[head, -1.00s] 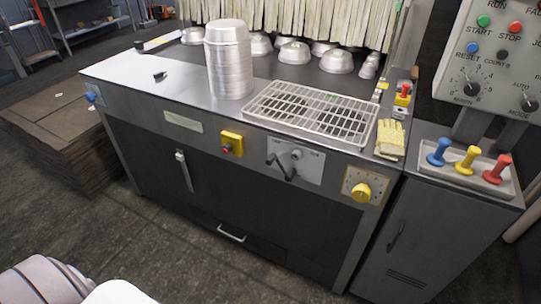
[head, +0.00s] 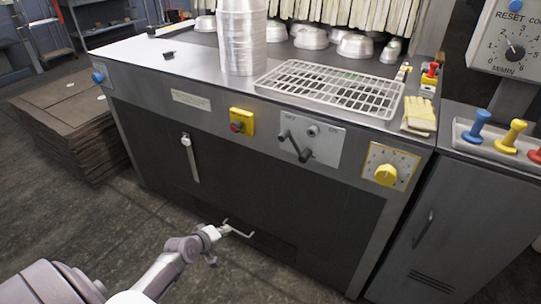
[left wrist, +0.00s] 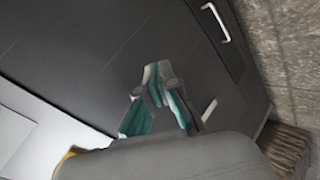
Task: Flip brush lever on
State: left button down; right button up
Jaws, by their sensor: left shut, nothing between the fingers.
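A metal plate (head: 322,146) on the machine's front carries a dark lever (head: 293,146) with two knobbed ends, slanting down to the right. Lettering on the plate is too small to read surely. My right gripper is not seen.
A wire rack (head: 328,88), stacked pans (head: 242,40) and gloves (head: 419,114) lie on the machine top. Cardboard (head: 72,120) is stacked at left.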

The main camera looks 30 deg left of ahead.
aim_at(295, 147)
pick_arm(q)
jog(key=w+a+r+n+t+b, duration=0.25)
jog(key=w+r, duration=0.35)
jog(key=r, duration=0.5)
jog(key=d+r+t+h+b, duration=0.2)
jog(key=r, duration=0.7)
jog(key=d+r+n+t+h+b, duration=0.1)
jog(key=d+r+t+h+b, duration=0.1)
jog(key=r, duration=0.7)
jog(key=shift+d+r+t+h+b, duration=0.3)
jog(key=shift+t+h+b, duration=0.1)
jog(key=shift+b, duration=0.25)
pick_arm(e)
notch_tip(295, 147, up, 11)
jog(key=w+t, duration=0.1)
pick_arm(q)
jog(key=shift+w+n, duration=0.15)
jog(key=shift+n, duration=0.1)
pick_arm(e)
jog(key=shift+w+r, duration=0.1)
pick_arm(q)
jog(key=w+d+r, duration=0.1)
jog(key=w+d, duration=0.5)
jog(key=w, duration=0.3)
jog(key=shift+w+p, duration=0.35)
jog(key=shift+p, duration=0.05)
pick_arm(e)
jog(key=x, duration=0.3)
pick_arm(q)
jog(key=shift+d+r, duration=0.1)
